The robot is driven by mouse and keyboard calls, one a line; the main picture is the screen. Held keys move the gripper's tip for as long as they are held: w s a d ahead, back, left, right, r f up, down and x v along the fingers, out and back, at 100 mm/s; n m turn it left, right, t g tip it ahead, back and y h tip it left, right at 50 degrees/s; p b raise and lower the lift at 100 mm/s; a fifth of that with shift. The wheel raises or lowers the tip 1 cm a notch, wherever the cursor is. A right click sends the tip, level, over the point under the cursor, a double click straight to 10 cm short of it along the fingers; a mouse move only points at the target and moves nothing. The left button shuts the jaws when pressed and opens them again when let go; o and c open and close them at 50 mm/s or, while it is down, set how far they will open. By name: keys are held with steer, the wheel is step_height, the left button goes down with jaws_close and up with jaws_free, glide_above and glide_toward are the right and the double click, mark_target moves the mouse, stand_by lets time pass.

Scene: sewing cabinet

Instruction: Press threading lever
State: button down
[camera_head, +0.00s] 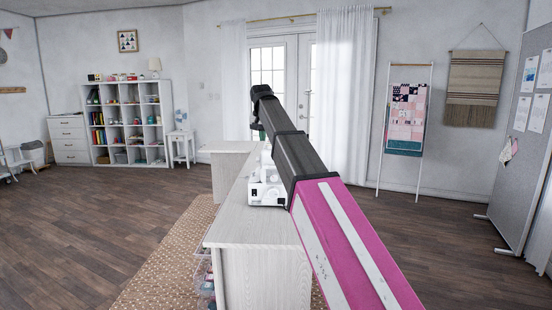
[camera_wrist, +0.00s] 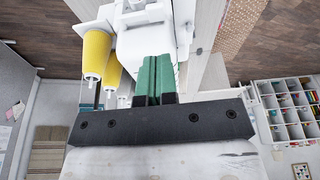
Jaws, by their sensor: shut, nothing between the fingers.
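The white sewing machine (camera_head: 266,188) stands on the pale cabinet, mostly hidden behind my arm in the head view. In the wrist view its white body (camera_wrist: 146,42) fills the upper middle. My gripper (camera_wrist: 154,62) has green fingers pressed together with nothing between them. The fingertips overlap the machine's white body in the wrist view; I cannot tell whether they touch it. A small green bit of my gripper (camera_head: 262,135) shows beyond the machine in the head view. I cannot make out the threading lever for certain.
Yellow thread spools (camera_wrist: 96,54) stand close to the left of the fingers in the wrist view. The pale cabinet top (camera_head: 238,228) is bare at its near end. Plastic bins (camera_head: 206,278) sit under it. The wooden floor to the left is open.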

steer(key=shift+w+d+r, duration=0.15)
steer(key=shift+w+r, duration=0.2)
steer(key=shift+r, duration=0.3)
steer(key=shift+w+d+r, duration=0.1)
steer(key=shift+w+r, duration=0.2)
steer(key=shift+r, duration=0.3)
glide_toward(265, 165)
steer(key=x, duration=0.5)
steer(key=shift+f, duration=0.85)
